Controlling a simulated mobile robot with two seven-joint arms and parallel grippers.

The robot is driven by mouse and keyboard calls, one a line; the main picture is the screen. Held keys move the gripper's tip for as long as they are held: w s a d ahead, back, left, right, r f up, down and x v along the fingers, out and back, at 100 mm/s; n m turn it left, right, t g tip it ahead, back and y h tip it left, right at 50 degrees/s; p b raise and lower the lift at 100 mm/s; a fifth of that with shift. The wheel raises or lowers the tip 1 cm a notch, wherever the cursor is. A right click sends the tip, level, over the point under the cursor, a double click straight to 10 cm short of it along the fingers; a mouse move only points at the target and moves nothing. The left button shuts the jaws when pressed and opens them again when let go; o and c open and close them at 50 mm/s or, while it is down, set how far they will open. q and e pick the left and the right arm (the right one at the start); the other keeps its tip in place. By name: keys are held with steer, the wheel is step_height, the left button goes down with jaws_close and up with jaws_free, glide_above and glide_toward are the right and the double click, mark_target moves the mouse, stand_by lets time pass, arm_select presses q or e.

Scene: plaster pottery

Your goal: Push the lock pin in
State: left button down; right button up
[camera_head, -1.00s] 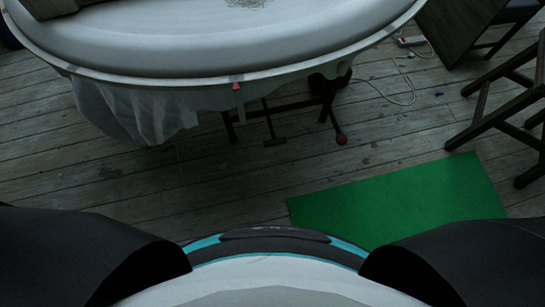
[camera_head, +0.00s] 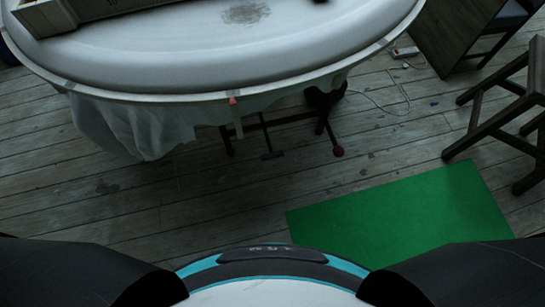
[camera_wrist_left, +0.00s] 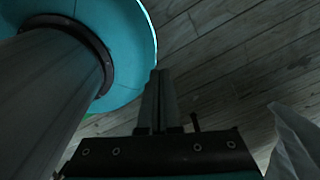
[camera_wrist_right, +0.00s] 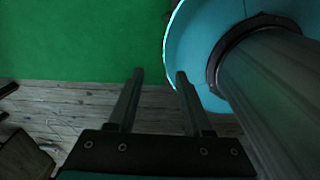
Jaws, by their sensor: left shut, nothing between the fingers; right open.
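A small red-tipped piece (camera_head: 233,101) sits at the front rim of the round white table (camera_head: 200,62); it may be the lock pin, but it is too small to tell how far in it is. A pale strip hangs below it. My left gripper (camera_wrist_left: 160,74) is shut and empty, pointing over the plank floor beside my base in the left wrist view. My right gripper (camera_wrist_right: 160,74) is open and empty, in front of the green mat (camera_wrist_right: 85,40) in the right wrist view. Neither gripper shows in the head view, and both are away from the table.
A wooden box (camera_head: 48,16) lies on the table at the back left. White cloth (camera_head: 135,125) hangs under the rim, with dark stand legs (camera_head: 323,115) below. A dark wooden stool (camera_head: 500,125) stands at the right. The floor between me and the table is clear.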

mark_target(266, 159)
arm_select(q)
steer(key=shift+w, duration=0.15)
arm_select(e)
steer(key=shift+w, duration=0.2)
